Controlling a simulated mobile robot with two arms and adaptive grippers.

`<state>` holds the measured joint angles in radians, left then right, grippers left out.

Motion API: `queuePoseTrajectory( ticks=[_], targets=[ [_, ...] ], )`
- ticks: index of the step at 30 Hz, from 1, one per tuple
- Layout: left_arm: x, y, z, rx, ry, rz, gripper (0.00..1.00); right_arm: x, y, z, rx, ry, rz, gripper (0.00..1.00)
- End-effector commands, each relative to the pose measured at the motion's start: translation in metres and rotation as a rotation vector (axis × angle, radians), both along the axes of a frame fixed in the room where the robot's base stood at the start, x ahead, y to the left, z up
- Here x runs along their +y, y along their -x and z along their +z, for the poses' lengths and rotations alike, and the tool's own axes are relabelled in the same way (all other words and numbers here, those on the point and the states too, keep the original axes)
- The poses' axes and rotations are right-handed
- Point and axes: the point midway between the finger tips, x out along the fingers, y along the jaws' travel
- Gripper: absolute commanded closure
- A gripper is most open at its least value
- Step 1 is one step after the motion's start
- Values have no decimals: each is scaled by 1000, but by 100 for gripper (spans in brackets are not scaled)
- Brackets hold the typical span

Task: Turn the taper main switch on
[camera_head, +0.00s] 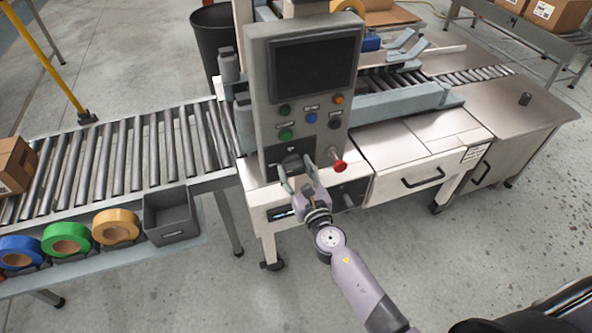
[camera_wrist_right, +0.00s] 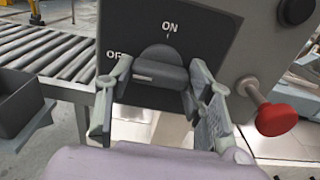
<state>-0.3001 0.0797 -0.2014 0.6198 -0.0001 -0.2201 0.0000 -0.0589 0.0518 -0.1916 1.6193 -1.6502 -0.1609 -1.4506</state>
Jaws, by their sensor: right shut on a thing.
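The main switch is a dark rotary knob (camera_head: 292,163) low on the grey control panel. In the right wrist view the knob (camera_wrist_right: 160,66) sits on a black plate (camera_wrist_right: 195,32) with ON above it and OFF to its left. My right gripper (camera_head: 297,175) has one finger on each side of the knob and is shut on it. In the wrist view the fingers (camera_wrist_right: 160,80) partly cover the plate and the F of OFF. The knob's exact pointing direction is hard to tell. My left gripper is not in view.
A red mushroom button (camera_head: 339,165) sticks out just right of the switch, close to my right gripper. A dark screen (camera_head: 312,65) and several small buttons are above. A roller conveyor (camera_head: 130,150), tape rolls (camera_head: 117,227) and a grey bin (camera_head: 171,214) lie left.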

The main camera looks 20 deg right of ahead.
Motion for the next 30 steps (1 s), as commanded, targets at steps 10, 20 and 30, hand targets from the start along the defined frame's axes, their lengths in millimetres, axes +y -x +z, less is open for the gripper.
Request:
queuePoseTrajectory(
  ticks=[10, 20, 30],
  targets=[
    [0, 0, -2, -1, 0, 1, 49, 0, 0, -1, 2, -59, 1, 80],
    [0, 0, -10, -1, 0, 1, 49, 0, 0, -2, 10, -299, 2, 80],
    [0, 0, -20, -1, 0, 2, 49, 0, 0, -2, 21, -624, 1, 80]
  ],
)
